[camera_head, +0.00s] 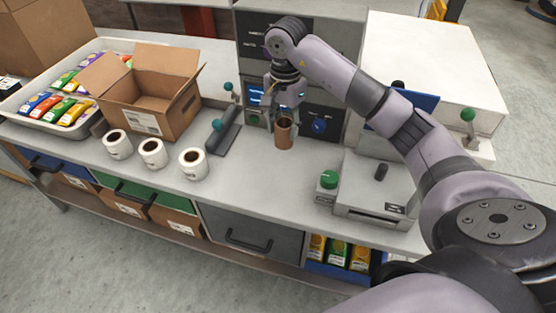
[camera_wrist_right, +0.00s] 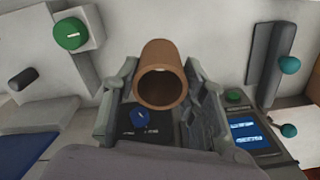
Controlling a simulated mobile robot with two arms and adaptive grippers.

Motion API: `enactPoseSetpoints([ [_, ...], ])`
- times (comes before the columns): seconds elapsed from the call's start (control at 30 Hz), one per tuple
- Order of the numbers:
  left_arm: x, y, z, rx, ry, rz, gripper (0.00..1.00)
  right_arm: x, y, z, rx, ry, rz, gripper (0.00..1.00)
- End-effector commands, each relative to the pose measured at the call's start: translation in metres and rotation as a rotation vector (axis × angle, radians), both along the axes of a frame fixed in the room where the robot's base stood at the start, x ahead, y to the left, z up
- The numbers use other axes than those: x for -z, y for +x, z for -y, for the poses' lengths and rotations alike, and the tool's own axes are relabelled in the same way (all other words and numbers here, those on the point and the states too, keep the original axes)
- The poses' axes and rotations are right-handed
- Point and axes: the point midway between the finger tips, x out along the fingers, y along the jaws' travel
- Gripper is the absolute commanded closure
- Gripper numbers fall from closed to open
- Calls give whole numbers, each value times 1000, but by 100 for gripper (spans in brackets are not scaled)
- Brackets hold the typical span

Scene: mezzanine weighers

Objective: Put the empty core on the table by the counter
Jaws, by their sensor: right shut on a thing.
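The empty core, a short brown hollow tube (camera_head: 284,132), is held upright by my right gripper (camera_head: 286,104) in the head view, in front of the grey machine. In the right wrist view the core (camera_wrist_right: 162,72) sits between the two fingers of my right gripper (camera_wrist_right: 162,95), with its open end facing the camera. I cannot tell whether its lower end touches the table. The table (camera_head: 250,178) is a long light grey bench. My left gripper is not in view. No counter is clearly identifiable.
Three white label rolls (camera_head: 153,153) stand left on the bench, before an open cardboard box (camera_head: 150,97) and a tray of colourful packets (camera_head: 20,104). A dark lever device (camera_head: 222,134) stands left of the core, a grey device with a green knob (camera_head: 372,190) to the right.

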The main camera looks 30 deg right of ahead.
Motion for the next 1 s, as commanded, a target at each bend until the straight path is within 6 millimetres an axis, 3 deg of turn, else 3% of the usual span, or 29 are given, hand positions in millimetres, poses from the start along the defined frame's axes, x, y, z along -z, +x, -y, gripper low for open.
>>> enactPoseSetpoints([
  [0.13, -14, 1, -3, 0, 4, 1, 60, 37, -2, -1, 0, 1, -7, 75],
  [0.3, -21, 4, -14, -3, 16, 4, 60, 70, -1, 0, 1, 0, -3, 75],
  [0.57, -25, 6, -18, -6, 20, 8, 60, 90, 0, 0, 0, 0, -1, 75],
  [0.8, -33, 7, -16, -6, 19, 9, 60, 122, 0, -1, 0, 1, -1, 75],
  [1.0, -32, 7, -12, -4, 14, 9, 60, 125, 0, 0, -1, -1, 3, 75],
])
